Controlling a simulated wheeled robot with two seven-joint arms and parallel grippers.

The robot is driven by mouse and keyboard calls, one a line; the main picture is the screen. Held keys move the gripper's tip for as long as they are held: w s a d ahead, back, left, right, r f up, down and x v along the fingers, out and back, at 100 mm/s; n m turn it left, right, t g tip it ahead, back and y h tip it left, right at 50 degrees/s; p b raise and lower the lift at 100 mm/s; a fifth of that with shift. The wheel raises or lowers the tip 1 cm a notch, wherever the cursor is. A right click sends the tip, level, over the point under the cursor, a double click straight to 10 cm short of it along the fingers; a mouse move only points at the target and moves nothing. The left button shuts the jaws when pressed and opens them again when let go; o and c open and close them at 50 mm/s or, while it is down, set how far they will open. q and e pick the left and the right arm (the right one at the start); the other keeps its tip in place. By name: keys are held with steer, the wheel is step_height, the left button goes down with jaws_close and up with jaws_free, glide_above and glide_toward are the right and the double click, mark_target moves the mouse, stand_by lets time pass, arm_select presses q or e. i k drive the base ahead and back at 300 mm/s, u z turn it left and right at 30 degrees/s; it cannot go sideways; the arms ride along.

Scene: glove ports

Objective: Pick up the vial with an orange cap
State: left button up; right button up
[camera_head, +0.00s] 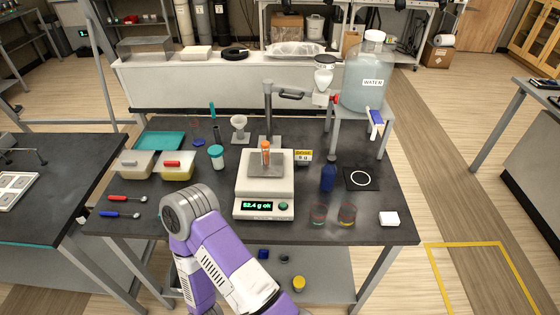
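The vial with an orange cap (265,147) stands upright on the pan of a white scale (264,208) in the middle of the table. Its body looks orange-brown. The scale's green display reads about 52.4 g with "OK". One purple and grey arm of mine is bent in front of the scale, to its lower left. Neither gripper shows in the head view, and nothing covers the vial.
A water jug (368,80) stands on a raised stand behind.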

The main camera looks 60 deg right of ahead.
mark_target(265, 156)
steer(key=k, duration=0.4)
steer(key=z, duration=0.85)
